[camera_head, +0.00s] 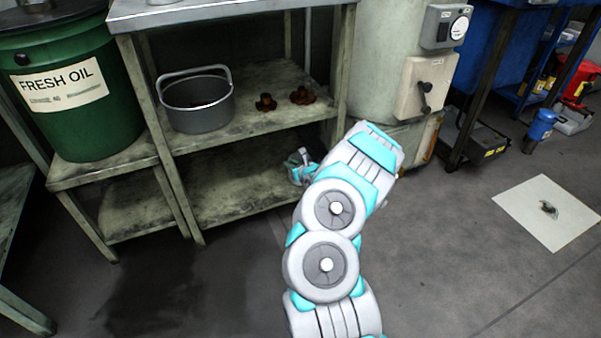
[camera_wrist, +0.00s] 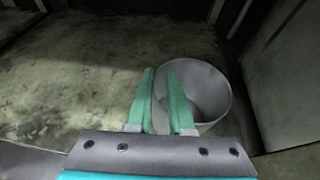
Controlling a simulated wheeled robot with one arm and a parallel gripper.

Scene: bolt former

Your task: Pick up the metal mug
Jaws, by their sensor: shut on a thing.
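The metal mug (camera_wrist: 212,88) is a plain grey cylinder, seen from above with its open top and inside showing in the wrist view. My gripper (camera_wrist: 160,75) has its two green fingers closed on the near left side of the mug, one finger outside and one reaching over the opening. In the head view my gripper (camera_head: 303,160) is at the right end of the lower shelf (camera_head: 225,185). The mug cannot be made out clearly there, behind my arm. I cannot tell whether its base touches the shelf.
A grey bucket (camera_head: 198,105) and two rusty parts (camera_head: 302,95) stand on the shelf above. A shelf post (camera_head: 343,70) and a machine (camera_head: 395,65) are close on the right. The lower shelf is bare to the left.

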